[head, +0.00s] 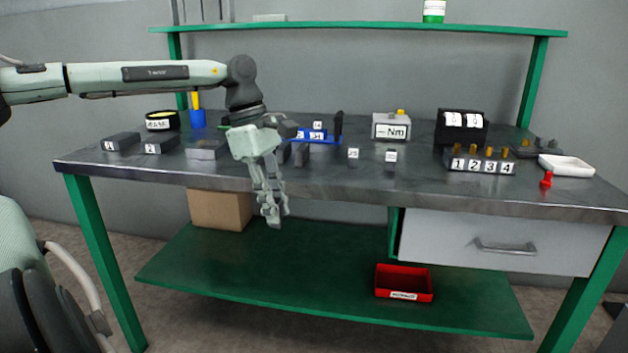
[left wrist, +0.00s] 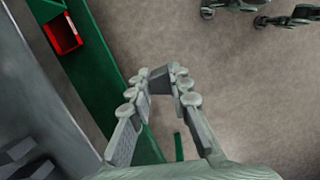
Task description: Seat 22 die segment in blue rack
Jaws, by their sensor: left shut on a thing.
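My left gripper (head: 270,212) hangs pointing down in front of the workbench's front edge, below the level of the top. In the left wrist view its fingertips (left wrist: 163,84) are closed on a small dark grey block (left wrist: 159,80). No number shows on this block. The blue rack (head: 331,139) stands on the bench behind and to the right of the gripper. White number labels show at it, and dark pieces stand around it; my arm partly hides its left side. Two small labelled blocks (head: 353,154) (head: 391,157) stand right of it. My right gripper is not in view.
Grey blocks (head: 122,141) lie on the bench at left. A box marked Nm (head: 391,128), a numbered peg row (head: 480,166) and a white tray (head: 567,166) are at right. A red bin (head: 404,283) sits on the green lower shelf (head: 320,302). The front right-centre benchtop is clear.

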